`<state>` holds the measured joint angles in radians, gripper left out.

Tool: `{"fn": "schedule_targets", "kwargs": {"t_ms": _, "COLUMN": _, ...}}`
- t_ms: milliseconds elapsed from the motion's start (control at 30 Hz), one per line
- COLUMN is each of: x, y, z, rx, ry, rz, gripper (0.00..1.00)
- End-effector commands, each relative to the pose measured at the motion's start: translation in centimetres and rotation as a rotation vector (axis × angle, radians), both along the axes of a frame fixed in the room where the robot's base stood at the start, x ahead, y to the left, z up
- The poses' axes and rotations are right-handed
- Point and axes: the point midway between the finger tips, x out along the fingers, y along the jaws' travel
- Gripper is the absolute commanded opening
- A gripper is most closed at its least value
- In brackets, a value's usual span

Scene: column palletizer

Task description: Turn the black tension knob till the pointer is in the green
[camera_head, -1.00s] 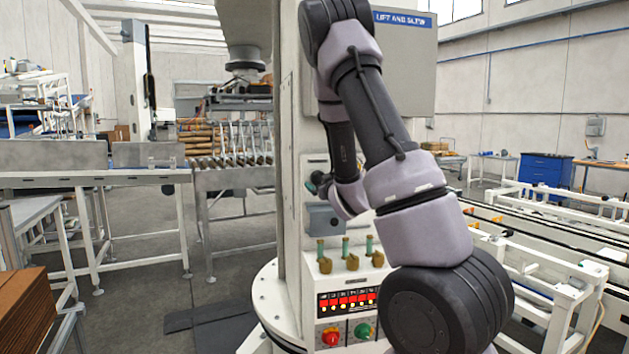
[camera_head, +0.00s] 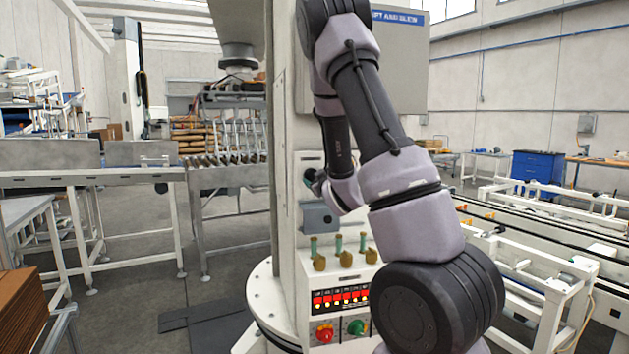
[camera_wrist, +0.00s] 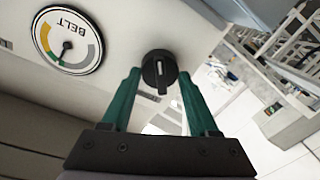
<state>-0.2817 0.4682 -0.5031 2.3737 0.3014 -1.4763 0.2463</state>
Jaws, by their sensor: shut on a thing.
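The black tension knob (camera_wrist: 160,72) is on the pale panel in the wrist view, with a light line across its face. My gripper (camera_wrist: 158,78) is shut on it, one green finger on each side. Left of it is the round BELT gauge (camera_wrist: 68,40), upside down in this view. Its short dark pointer points down, slightly left, near the lower end of the dial. The dial has yellow, green and grey arcs; I cannot tell exactly which one the tip meets. In the head view my gripper (camera_head: 313,180) is at the column panel, where my arm mostly hides the knob and gauge.
Below on the column are a grey box (camera_head: 320,217), several green-and-brass valves (camera_head: 338,254), a lit indicator row (camera_head: 341,299), and red (camera_head: 324,333) and green (camera_head: 356,327) buttons. Conveyors stand left and right. My arm crosses in front of the panel.

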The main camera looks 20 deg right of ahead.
Motion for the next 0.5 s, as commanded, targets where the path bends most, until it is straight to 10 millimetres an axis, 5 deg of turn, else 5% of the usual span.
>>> {"fn": "schedule_targets", "kwargs": {"t_ms": 367, "x": -0.07, "y": 1.03, "z": -0.53, "rx": -0.051, "ry": 0.017, "rz": 0.022, "gripper": 0.05}}
{"fn": "schedule_targets", "kwargs": {"t_ms": 400, "x": -0.07, "y": 1.04, "z": -0.53, "rx": -0.051, "ry": 0.017, "rz": 0.022, "gripper": 0.68}}
{"fn": "schedule_targets", "kwargs": {"t_ms": 467, "x": -0.07, "y": 1.03, "z": -0.54, "rx": -0.050, "ry": 0.017, "rz": 0.022, "gripper": 0.91}}
{"fn": "schedule_targets", "kwargs": {"t_ms": 500, "x": -0.06, "y": 0.97, "z": -0.50, "rx": -0.050, "ry": 0.017, "rz": 0.021, "gripper": 0.92}}
